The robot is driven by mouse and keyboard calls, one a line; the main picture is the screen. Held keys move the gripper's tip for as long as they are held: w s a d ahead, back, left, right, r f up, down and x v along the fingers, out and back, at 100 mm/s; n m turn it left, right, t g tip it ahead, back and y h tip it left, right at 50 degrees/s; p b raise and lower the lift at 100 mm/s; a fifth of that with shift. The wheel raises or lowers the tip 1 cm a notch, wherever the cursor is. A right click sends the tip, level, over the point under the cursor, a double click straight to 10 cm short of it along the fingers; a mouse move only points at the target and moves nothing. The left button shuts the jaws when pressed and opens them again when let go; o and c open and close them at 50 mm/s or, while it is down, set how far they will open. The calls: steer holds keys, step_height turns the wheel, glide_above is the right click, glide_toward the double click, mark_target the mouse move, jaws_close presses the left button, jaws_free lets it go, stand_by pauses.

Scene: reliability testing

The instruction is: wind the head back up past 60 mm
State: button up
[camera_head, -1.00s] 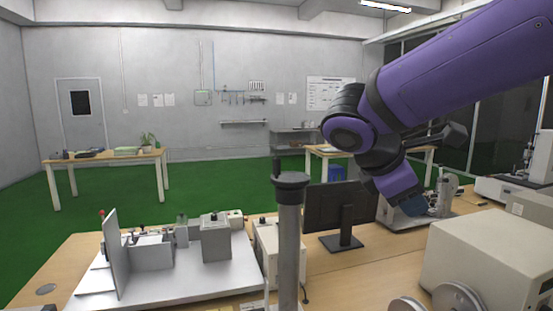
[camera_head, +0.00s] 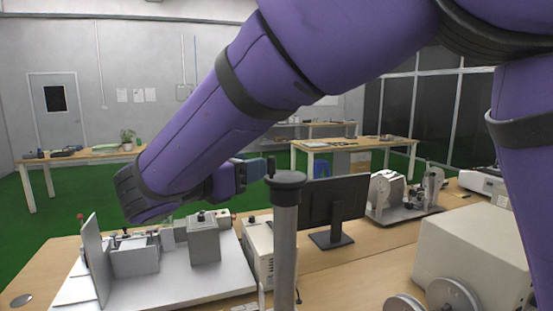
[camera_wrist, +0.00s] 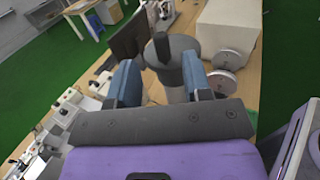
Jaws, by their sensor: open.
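A grey upright post (camera_head: 286,235) stands in the foreground, topped by a dark round cap (camera_head: 286,180) with a short upright knob (camera_head: 271,166) at its left edge. In the wrist view the cap (camera_wrist: 184,47) and knob (camera_wrist: 162,46) lie ahead of my gripper (camera_wrist: 160,62), between the lines of its two blue fingers. The fingers are spread and empty. In the head view my gripper (camera_head: 254,168) is just left of the knob; whether it touches is unclear. No height scale or readout in mm can be read.
A white-based fixture (camera_head: 180,285) with grey blocks stands on the bench at left. A monitor (camera_head: 333,205) and a reel device (camera_head: 405,195) are behind the post. A large beige box (camera_head: 475,260) with discs in front is at right.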

mark_target(268, 161)
steer(key=x, duration=0.8)
steer(key=shift+w+d, duration=0.1)
steer(key=shift+w, duration=0.05)
steer(key=shift+c, duration=0.2)
jaws_close()
